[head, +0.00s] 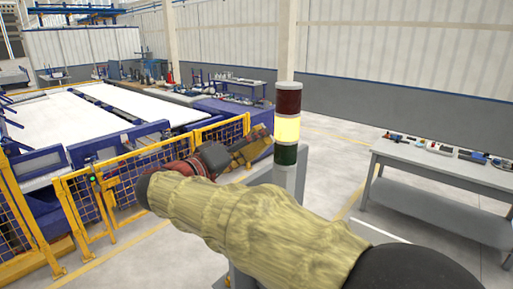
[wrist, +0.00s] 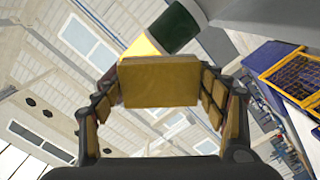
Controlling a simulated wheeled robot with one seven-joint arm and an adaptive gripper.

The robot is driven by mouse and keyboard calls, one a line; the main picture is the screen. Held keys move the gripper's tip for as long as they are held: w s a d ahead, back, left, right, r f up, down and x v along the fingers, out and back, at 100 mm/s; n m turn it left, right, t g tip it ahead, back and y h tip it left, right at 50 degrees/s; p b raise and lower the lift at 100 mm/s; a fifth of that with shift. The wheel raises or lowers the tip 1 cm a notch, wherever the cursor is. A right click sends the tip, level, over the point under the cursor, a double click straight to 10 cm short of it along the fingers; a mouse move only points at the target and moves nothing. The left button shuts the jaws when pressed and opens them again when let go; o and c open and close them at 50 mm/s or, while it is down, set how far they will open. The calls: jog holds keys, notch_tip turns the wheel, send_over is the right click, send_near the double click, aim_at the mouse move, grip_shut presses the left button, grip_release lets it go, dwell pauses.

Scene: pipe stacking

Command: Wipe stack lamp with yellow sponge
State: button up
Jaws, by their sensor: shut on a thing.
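The stack lamp (head: 287,128) stands upright in the middle of the head view, with a dark red top, a lit yellow middle and a green bottom section on a grey pole. My gripper (head: 252,148) is just left of the lamp, level with its yellow and green sections. It is shut on the yellow sponge (wrist: 160,82), a flat block held between both padded fingers in the wrist view. The lamp's yellow and green sections (wrist: 167,30) show behind the sponge there. I cannot tell whether sponge and lamp touch. In the head view the sponge is hard to separate from the fingers.
A grey table (head: 450,168) with tools and small parts stands at the right. A yellow mesh fence (head: 92,192) runs along the left, with large white-topped machines (head: 60,125) behind it. Floor between the lamp and the table is clear.

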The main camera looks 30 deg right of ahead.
aim_at(251, 146)
jog(key=shift+a, duration=0.1)
jog(key=shift+b+v, duration=0.8)
jog(key=shift+v, duration=0.1)
jog(key=shift+s+a, duration=0.2)
jog(key=shift+a, duration=0.3)
